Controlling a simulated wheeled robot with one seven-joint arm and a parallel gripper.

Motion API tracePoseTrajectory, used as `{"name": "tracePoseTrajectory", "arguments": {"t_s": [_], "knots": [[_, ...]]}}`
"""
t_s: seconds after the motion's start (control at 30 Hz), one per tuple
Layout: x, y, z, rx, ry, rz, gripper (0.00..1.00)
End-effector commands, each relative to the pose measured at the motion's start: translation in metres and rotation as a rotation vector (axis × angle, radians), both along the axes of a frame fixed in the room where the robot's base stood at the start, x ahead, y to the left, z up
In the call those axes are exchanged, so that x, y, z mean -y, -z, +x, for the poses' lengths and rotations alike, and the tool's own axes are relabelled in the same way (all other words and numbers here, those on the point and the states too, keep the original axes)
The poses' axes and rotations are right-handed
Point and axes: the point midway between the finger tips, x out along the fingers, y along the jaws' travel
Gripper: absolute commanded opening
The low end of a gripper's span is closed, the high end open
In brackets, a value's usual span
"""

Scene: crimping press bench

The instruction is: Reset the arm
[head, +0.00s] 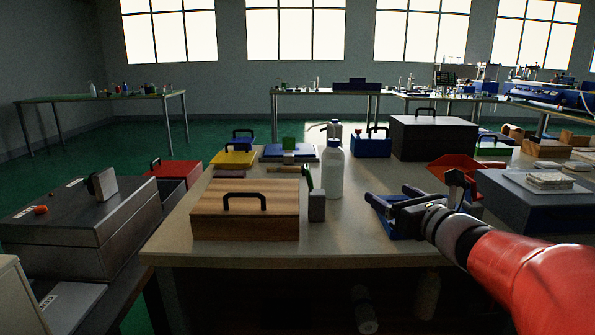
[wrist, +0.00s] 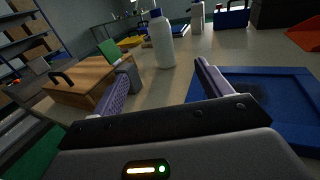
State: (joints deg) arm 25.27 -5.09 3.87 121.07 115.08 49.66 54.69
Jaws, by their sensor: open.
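My gripper (head: 392,199) is at the end of my red arm, over the right half of the bench (head: 350,248). In the wrist view, its two fingers (wrist: 162,82) stand wide apart with nothing between them. A blue tray (wrist: 285,88) lies below and to the right of the fingers. In the head view the gripper hides most of that tray. A white bottle with a blue cap (head: 333,172) stands upright on the bench, left of the gripper and apart from it. The bottle also shows beyond the fingers in the wrist view (wrist: 162,42).
A wooden box with a black handle (head: 245,217) and a small grey block (head: 317,207) stand left of the bottle. A red scoop-like bin (head: 455,170) and a dark box (head: 535,200) are on the right. A large dark case (head: 433,139) stands behind. Bench surface between bottle and tray is clear.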

Motion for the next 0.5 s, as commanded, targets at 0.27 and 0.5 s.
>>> {"name": "tracePoseTrajectory", "arguments": {"t_s": [0.27,0.5], "knots": [[-0.033,0.010,-0.022,0.003,-0.101,-0.208,0.78],[-0.070,0.028,-0.054,0.020,-0.244,-0.487,0.78]]}}
